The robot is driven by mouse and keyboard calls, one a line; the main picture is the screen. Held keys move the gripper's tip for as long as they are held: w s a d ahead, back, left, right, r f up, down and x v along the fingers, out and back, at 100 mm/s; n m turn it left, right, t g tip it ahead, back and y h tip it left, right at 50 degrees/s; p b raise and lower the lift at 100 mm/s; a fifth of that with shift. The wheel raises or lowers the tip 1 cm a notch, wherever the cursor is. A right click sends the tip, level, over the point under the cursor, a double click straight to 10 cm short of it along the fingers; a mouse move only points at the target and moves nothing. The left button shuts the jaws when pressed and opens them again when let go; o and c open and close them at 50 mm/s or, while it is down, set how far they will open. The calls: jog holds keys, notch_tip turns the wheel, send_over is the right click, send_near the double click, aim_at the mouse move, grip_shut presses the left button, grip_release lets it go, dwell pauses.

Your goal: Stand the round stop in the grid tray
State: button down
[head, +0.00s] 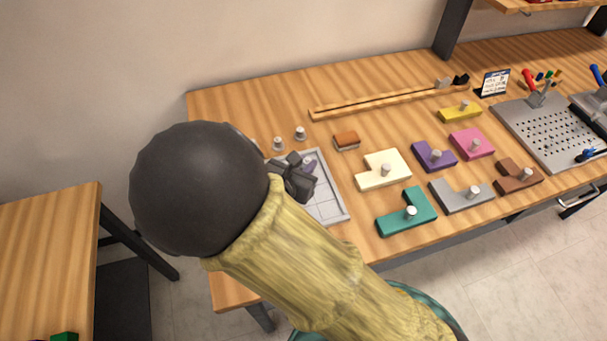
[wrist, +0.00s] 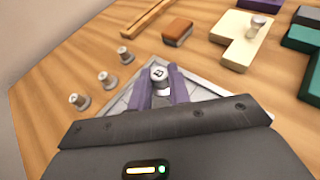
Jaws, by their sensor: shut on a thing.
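My gripper (head: 308,166) is over the light grey grid tray (head: 335,211), mostly in front of its far part. In the wrist view its two purple fingers (wrist: 160,88) are shut on a round metal stop (wrist: 159,73) with a mark on its top. The stop looks upright, over the tray near its far corner. I cannot tell whether its base touches the tray floor. The tray's rim also shows in the wrist view (wrist: 207,92). My arm and gripper hide much of the tray.
Three similar small metal stops (wrist: 125,55), (wrist: 108,80), (wrist: 79,101) stand on the wood left of the tray. A brown brush-like block (head: 346,141) and a cream knobbed piece (head: 384,169) lie to its right. Coloured pieces and a perforated plate (head: 553,128) lie further right.

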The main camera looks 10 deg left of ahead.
jog(key=shift+f, duration=2.1)
jog(key=shift+s+f+b, duration=0.1)
jog(key=shift+f+b, duration=0.05)
jog(key=shift+b, duration=0.2)
jog(key=c, duration=1.3)
grip_release()
jog(key=shift+r, duration=0.3)
jog(key=p+v, duration=0.1)
jog(key=v, duration=1.1)
jog(key=shift+f, duration=0.15)
